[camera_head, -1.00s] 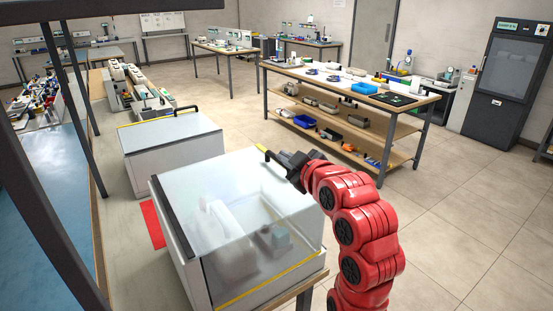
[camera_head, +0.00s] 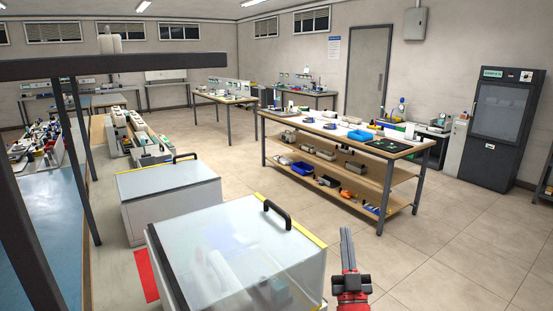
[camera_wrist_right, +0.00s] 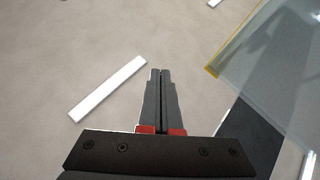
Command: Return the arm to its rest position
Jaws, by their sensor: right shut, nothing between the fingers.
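My right gripper (camera_head: 346,236) is at the bottom of the head view, to the right of the nearest clear-lidded box (camera_head: 230,245) and apart from its black handle (camera_head: 277,213). Its fingers point up and away, together and empty. In the right wrist view the gripper (camera_wrist_right: 160,75) is shut over bare floor, with the yellow edge of a clear panel (camera_wrist_right: 240,45) to its right. Only the red wrist end of my right arm shows in the head view. My left gripper is not in view.
A second lidded box (camera_head: 165,195) stands behind the nearest one. A long workbench (camera_head: 345,133) with shelves stands beyond my gripper. A dark cabinet (camera_head: 503,125) stands at the far right. The tiled floor (camera_head: 450,240) at right is clear. A dark frame post (camera_head: 40,220) stands at left.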

